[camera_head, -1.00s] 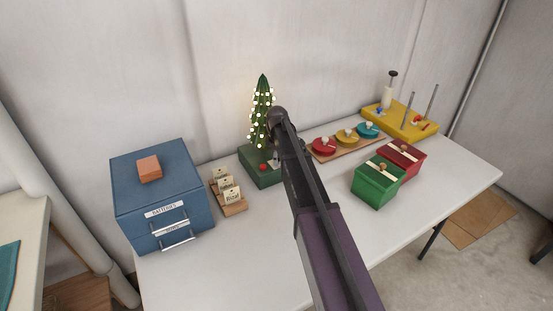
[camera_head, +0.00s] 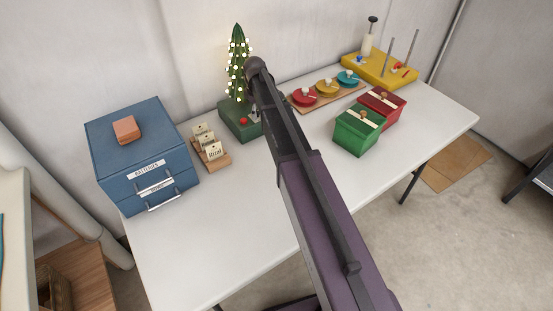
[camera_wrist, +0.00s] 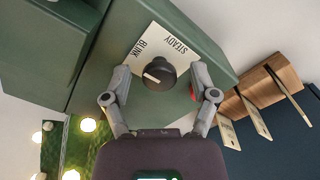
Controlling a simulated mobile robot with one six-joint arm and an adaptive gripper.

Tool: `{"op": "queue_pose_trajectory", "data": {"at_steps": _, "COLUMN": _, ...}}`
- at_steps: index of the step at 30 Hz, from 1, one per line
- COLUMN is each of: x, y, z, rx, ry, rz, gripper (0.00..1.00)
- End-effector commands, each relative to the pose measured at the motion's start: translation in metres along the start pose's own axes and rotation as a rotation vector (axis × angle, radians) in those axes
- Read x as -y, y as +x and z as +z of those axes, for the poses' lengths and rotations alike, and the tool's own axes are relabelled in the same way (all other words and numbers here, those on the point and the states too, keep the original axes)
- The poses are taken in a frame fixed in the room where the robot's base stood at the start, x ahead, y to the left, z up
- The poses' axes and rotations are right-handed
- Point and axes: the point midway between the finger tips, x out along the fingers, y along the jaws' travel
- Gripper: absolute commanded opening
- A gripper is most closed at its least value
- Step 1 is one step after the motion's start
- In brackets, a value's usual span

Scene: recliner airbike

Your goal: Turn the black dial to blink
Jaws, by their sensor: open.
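The black dial (camera_wrist: 160,73) sits on a cream label plate (camera_wrist: 151,35) printed BLINK and STEADY, on the green base (camera_wrist: 118,42) of the small lit tree. A white mark on the dial points left and slightly down in the wrist view. My gripper (camera_wrist: 161,76) is open, with one fingertip on each side of the dial; I cannot tell whether either touches it. A red button (camera_wrist: 193,92) is partly hidden behind the right finger. In the head view the tree (camera_head: 238,68) stands on its base (camera_head: 236,126), and my arm hides the dial.
A wooden card holder (camera_head: 215,161) and a blue battery cabinet (camera_head: 135,190) stand left of the base. The table front is clear.

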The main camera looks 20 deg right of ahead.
Motion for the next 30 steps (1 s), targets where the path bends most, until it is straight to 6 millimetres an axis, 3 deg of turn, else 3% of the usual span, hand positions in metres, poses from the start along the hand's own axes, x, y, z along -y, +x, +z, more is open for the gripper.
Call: {"op": "queue_pose_trajectory", "data": {"at_steps": 30, "x": 0.0000, "y": 0.0000, "z": -0.0002, "rx": 0.000, "ry": 0.655, "rz": 0.000, "gripper": 0.76}}
